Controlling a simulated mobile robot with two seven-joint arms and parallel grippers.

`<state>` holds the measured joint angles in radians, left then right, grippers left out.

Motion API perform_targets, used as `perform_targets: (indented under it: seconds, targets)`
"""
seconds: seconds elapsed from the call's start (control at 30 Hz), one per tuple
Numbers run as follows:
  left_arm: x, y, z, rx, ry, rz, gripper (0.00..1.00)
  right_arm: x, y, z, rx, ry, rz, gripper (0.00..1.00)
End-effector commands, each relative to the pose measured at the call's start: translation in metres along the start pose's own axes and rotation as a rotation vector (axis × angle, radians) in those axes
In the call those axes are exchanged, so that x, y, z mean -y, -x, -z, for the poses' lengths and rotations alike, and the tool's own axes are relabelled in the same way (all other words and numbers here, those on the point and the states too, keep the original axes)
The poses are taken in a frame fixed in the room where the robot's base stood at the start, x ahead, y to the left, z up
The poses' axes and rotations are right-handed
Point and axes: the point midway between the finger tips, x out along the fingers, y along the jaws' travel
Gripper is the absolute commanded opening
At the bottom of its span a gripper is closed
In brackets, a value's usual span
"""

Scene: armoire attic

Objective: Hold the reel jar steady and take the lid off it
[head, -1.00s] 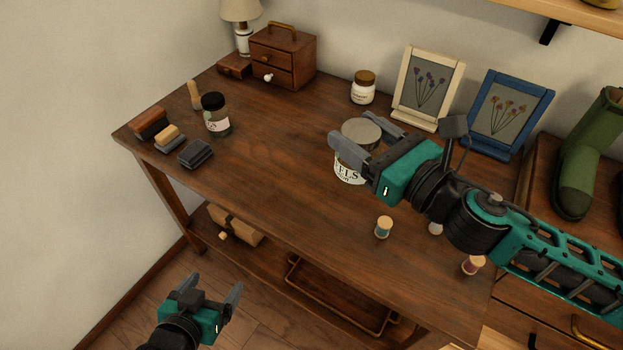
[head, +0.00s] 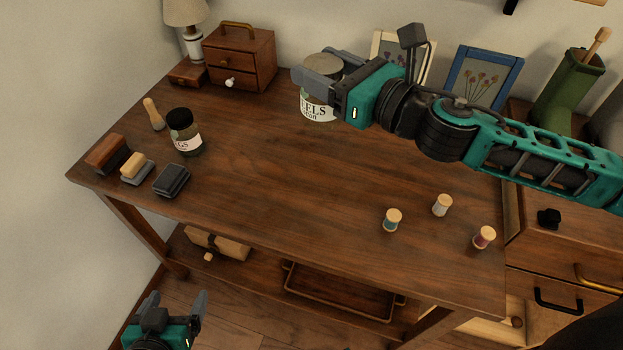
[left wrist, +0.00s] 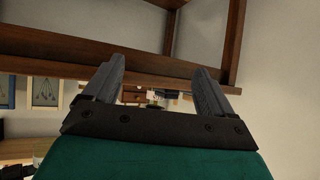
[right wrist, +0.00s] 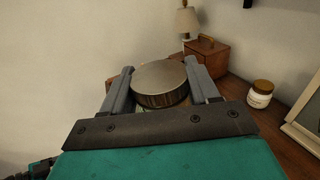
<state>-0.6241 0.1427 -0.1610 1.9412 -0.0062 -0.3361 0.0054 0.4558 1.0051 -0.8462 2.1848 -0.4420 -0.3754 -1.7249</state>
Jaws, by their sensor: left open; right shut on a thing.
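The reel jar (head: 318,108) has a pale label ending in "ELS" and a wide grey metal lid (head: 322,66), which is on it. My right gripper (head: 316,72) is shut around the jar near its top and holds it upright, seemingly above the back of the table. In the right wrist view the round lid (right wrist: 160,82) lies between the two fingers; the jar body below is mostly hidden. My left gripper (head: 176,305) is open and empty, low in front of the table's left part. Its spread fingers also show in the left wrist view (left wrist: 158,75).
On the wooden table (head: 290,190) stand a dark-lidded jar (head: 185,135), brushes (head: 135,168), a small drawer box (head: 240,58) and several thread spools (head: 392,220). Picture frames (head: 484,80) stand behind my right arm. The table's middle is clear.

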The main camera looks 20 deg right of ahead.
Motion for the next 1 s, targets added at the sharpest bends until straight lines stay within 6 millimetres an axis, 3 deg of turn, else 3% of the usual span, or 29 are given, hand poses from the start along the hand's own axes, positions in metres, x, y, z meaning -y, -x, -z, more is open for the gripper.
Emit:
perform_targets:
  seconds: [0.27,0.5,0.83,1.0]
  targets:
    - [-0.009,-0.019,-0.028,0.02,0.009,-0.02,0.85,-0.001,0.0,0.074,-0.003,-0.008,0.001,0.0]
    - [-0.021,-0.031,-0.023,-0.003,0.019,-0.05,0.85,-0.001,-0.001,0.133,-0.001,-0.007,0.002,0.0]
    - [-0.025,-0.037,-0.015,-0.018,0.013,-0.065,0.85,0.0,-0.001,0.161,0.0,-0.002,0.001,0.0]
    - [-0.026,-0.043,-0.022,-0.023,0.012,-0.068,0.85,0.0,-0.001,0.189,-0.001,-0.005,0.002,0.0]
